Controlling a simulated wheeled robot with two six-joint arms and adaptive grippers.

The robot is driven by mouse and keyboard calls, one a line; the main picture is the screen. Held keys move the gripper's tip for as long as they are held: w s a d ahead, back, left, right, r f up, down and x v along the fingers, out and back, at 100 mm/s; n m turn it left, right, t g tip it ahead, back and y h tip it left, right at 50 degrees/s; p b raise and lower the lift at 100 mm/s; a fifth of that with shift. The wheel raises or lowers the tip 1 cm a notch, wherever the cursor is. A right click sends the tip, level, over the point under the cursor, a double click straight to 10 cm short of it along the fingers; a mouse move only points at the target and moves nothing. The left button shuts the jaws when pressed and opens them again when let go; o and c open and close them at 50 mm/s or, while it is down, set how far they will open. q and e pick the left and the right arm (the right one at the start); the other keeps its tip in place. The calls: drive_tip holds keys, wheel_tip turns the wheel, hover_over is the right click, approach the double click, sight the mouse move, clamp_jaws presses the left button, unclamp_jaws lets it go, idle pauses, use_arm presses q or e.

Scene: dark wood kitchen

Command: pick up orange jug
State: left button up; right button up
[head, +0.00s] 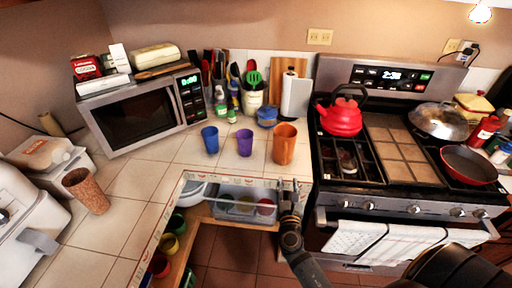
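The orange jug (284,143) stands upright on the tiled counter, near its front edge and left of the stove. My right gripper (288,187) is at the counter's front edge, just below the jug in the head view. Its two fingers point toward the jug and look apart, with nothing between them. A gap shows between the fingertips and the jug. My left gripper is not in view.
A purple cup (244,142) and a blue cup (210,139) stand left of the jug. The stove (395,200) with a red kettle (342,116) is close on the right. An open shelf with bins (238,196) lies below the counter. Clear tile surrounds the cups.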

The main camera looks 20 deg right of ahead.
sight(285, 159)
drive_tip(key=shift+n, duration=0.4)
drive_tip(key=w, duration=0.1)
drive_tip(key=w+d+r+p, duration=0.1)
drive_tip(key=w, duration=0.1)
drive_tip(key=w+r, duration=0.1)
drive_tip(key=w, duration=0.1)
drive_tip(key=shift+d, duration=0.4)
drive_tip(key=shift+w+d+f, duration=0.1)
drive_tip(key=shift+w+d, duration=0.05)
drive_tip(key=shift+w, duration=0.15)
drive_tip(key=shift+w+d+r+p, duration=0.2)
drive_tip(key=shift+w+r+p, duration=0.15)
drive_tip(key=shift+w+p, duration=0.15)
drive_tip(key=shift+w+d+r+p, duration=0.2)
drive_tip(key=shift+w+r+p, duration=0.2)
drive_tip(key=shift+p, duration=0.1)
drive_tip(key=x, duration=0.2)
drive_tip(key=shift+w+d+f, duration=0.1)
drive_tip(key=shift+w+f, duration=0.15)
drive_tip(key=shift+w+d+f, duration=0.15)
drive_tip(key=shift+w, duration=0.1)
drive_tip(key=shift+s, duration=0.15)
drive_tip(key=c, duration=0.4)
clamp_jaws()
